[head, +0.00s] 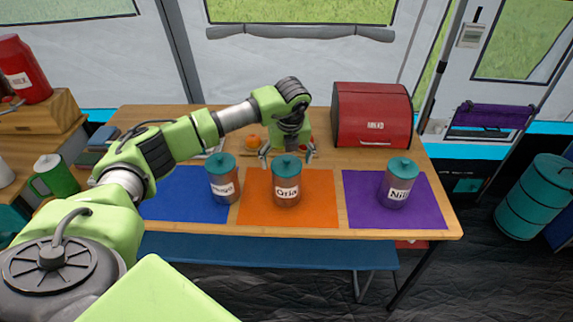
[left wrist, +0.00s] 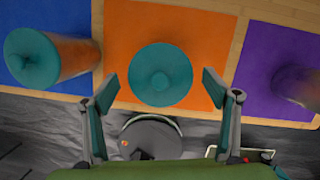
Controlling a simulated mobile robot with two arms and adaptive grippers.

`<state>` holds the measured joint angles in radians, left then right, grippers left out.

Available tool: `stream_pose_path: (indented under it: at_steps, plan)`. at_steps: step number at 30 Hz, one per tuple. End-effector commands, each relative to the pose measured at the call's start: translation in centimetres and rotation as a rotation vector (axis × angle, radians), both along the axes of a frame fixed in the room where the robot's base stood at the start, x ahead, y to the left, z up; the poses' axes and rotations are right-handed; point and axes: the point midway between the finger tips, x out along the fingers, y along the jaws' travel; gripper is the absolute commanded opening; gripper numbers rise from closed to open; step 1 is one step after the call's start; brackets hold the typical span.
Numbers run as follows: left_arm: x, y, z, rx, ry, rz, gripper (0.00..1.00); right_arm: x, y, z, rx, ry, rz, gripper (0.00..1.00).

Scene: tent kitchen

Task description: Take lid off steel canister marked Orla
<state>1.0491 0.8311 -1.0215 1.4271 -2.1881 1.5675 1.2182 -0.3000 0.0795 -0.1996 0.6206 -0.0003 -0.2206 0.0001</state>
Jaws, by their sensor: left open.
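The steel canister marked Orla (head: 286,194) stands upright on the orange mat (head: 322,203) in the middle of the table. Its teal lid (head: 287,168) with a small knob is on it. The lid also shows from above in the left wrist view (left wrist: 161,74). My left gripper (head: 287,156) is open and empty, pointing down just above the lid and slightly behind it in the head view. In the left wrist view the lid lies between the spread fingers (left wrist: 160,90), with gaps on both sides. My right gripper is not in view.
A similar canister (head: 225,187) with a partly hidden label stands on the blue mat (head: 175,197), close to the left. Another, marked Nil (head: 396,193), stands on the purple mat (head: 431,210). A red bread box (head: 372,117) sits behind. An orange fruit (head: 254,141) lies behind my arm.

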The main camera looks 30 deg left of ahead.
Motion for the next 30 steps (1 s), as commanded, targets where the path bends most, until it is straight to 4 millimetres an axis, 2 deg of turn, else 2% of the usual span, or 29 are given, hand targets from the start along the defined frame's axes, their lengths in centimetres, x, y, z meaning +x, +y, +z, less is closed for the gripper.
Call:
stream_pose_path:
  at_steps: [2,6,7,13,26,28,29,30]
  plan:
    - [0.0,0.0,0.0,0.000,0.000,0.000,0.80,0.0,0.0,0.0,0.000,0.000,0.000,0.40]
    - [0.0,0.0,0.0,0.000,0.000,0.000,0.43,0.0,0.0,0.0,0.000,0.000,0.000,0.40]
    - [0.0,0.0,0.0,0.000,0.000,0.000,0.39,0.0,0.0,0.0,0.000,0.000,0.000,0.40]
    - [-0.1,0.0,-0.1,0.000,0.003,0.001,0.36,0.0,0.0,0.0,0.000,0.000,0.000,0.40]
    - [-0.2,0.0,0.1,-0.001,0.006,0.001,0.35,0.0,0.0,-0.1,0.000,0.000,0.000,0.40]
    - [-0.1,0.0,0.5,-0.001,0.006,0.001,0.30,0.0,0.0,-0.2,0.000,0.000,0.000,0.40]
    - [-0.1,0.0,0.8,-0.001,0.005,0.001,0.24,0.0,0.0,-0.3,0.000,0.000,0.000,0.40]
    - [0.0,0.0,1.3,-0.001,0.004,0.001,0.11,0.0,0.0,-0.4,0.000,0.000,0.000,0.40]
